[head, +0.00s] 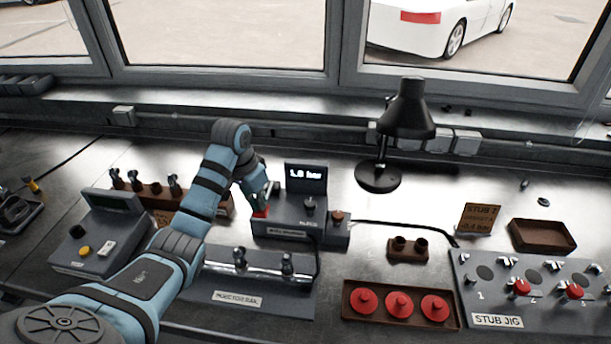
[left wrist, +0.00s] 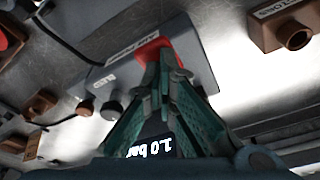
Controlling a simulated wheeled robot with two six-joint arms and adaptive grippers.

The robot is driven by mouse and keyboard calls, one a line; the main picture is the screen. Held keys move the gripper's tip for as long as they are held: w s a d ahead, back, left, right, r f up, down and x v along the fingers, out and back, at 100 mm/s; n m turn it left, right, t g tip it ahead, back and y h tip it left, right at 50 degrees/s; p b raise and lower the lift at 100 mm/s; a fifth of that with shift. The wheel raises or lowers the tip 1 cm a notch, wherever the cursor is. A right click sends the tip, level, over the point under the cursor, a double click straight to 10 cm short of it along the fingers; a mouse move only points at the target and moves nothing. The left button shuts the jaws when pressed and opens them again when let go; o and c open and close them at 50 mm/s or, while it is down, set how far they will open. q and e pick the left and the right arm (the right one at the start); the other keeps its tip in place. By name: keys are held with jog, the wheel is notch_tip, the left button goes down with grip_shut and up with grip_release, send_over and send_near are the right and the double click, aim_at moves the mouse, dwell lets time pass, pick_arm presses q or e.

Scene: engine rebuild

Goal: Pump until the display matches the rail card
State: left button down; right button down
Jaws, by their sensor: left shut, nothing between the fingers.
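The grey pump unit (head: 285,222) stands mid-bench with its dark display (head: 306,177) on top. The display reads about 1.0 bar; the last digit is not crisp. It shows upside down in the left wrist view (left wrist: 150,148). A red button (head: 260,212) sits on the unit's left end, and it also shows in the left wrist view (left wrist: 152,48). My left gripper (head: 265,196) is shut and empty, its tips (left wrist: 165,68) right at the red button; I cannot tell whether they touch. A brown card (head: 162,217) behind my left arm is mostly hidden, its text unreadable. My right gripper is out of view.
The injector rail (head: 262,284) lies in front of the pump. A black lamp (head: 378,176) stands behind right. A tray (head: 347,312) holds red caps. The stub jig (head: 497,321) and a stub card (head: 480,217) are at right. A grey box (head: 97,260) is at left.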

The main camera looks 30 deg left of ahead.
pick_arm(q)
jog(key=shift+s+f+b, duration=0.1)
jog(key=shift+f+b, duration=0.25)
jog(key=shift+f, duration=1.15)
jog(key=shift+r+p, duration=0.5)
jog(key=shift+r, duration=1.75)
